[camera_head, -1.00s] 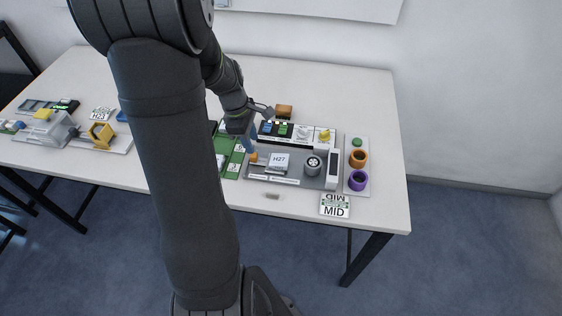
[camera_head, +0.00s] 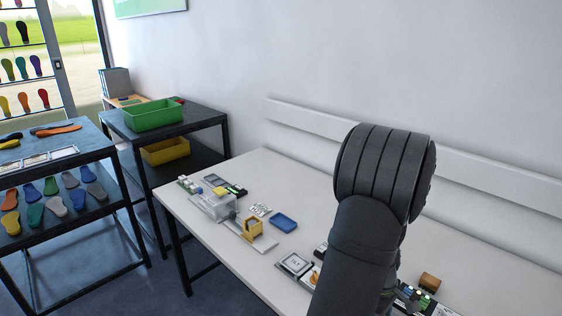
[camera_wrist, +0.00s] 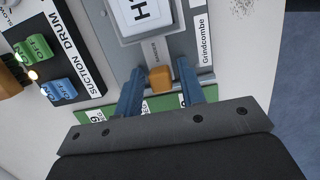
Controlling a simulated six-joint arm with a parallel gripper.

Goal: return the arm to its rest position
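My gripper (camera_wrist: 158,68) shows in the wrist view, with its two blue fingers spread apart. An orange-brown knob (camera_wrist: 160,79) shows between the fingers, with a gap on each side, so the gripper looks open and empty. The fingers are over the grey machine panel (camera_wrist: 185,45), below a white label plate with an "H". In the head view my arm fills the lower right and hides the gripper and most of that machine.
Black switch block (camera_wrist: 62,50) with green and blue switches lies left of the fingers. In the head view, a yellow-fitted grey machine (camera_head: 215,207) and blue tray (camera_head: 284,221) sit on the white table (camera_head: 190,243). Green bin (camera_head: 152,115) and insole racks stand at left.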

